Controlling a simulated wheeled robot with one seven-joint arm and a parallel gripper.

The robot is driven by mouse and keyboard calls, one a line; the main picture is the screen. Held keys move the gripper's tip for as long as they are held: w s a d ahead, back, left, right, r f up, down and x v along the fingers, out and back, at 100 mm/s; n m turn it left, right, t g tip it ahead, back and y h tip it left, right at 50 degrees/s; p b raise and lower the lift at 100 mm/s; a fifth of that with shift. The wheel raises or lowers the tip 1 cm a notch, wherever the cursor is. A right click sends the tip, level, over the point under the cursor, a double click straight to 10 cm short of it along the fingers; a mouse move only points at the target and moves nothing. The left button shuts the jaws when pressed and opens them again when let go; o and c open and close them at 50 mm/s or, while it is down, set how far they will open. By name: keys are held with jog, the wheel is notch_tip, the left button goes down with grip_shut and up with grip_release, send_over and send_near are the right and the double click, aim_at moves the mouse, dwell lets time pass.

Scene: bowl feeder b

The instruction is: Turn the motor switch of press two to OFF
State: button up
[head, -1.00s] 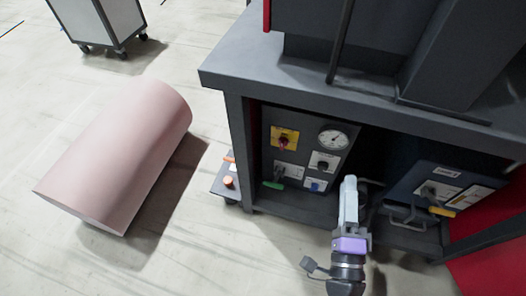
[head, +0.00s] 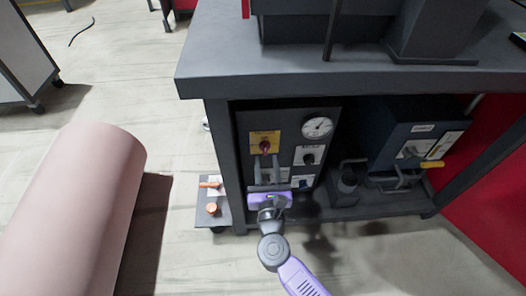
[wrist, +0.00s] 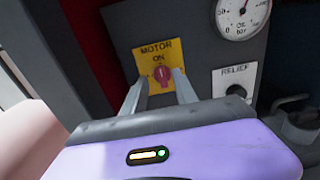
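The motor switch is a red knob (head: 265,147) on a yellow plate (head: 258,137) at the upper left of a dark panel. In the wrist view the plate (wrist: 148,52) reads "MOTOR" and "ON", and the knob (wrist: 162,77) stands about upright below "ON". The plate's lower part is partly hidden by my gripper. My gripper (head: 267,162) is just in front of and below the knob. Its two fingers (wrist: 161,80) are apart, one on each side of the knob, with nothing visibly held. I cannot tell whether they touch it.
A pressure gauge (head: 317,127) and a relief knob (head: 309,158) sit to the right on the panel. The table top (head: 330,68) overhangs above. A pink roll (head: 75,205) lies on the floor at left.

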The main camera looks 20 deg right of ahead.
aim_at(265, 149)
jog(key=shift+b+x, duration=0.5)
jog(key=shift+x, duration=2.1)
grip_shut()
